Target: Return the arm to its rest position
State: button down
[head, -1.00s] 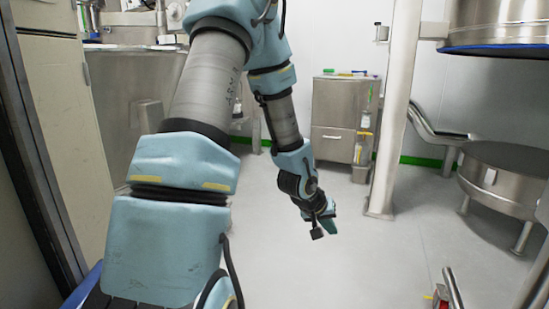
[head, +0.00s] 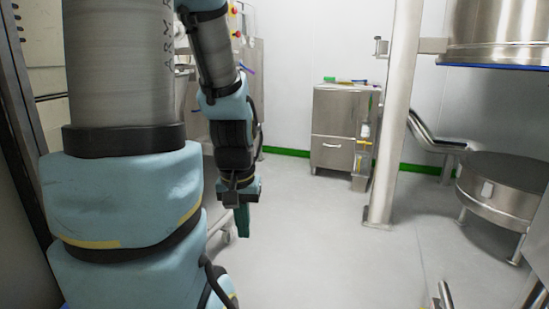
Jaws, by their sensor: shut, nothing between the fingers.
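My arm, with blue covers and grey links, fills the left of the head view and bends downward in the middle left. My gripper (head: 243,221) hangs at its end, pointing down over the pale floor. Its dark green fingers are together and hold nothing. It is apart from all furniture in the picture.
A steel cabinet (head: 338,135) with small items on top stands at the back wall. A steel post (head: 393,130) stands right of it. A round steel vessel (head: 500,185) on legs is at the right. The middle floor (head: 330,240) is clear.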

notch_tip(320, 180, up, 29)
jog(key=p, duration=2.7)
jog(key=shift+d, duration=0.1)
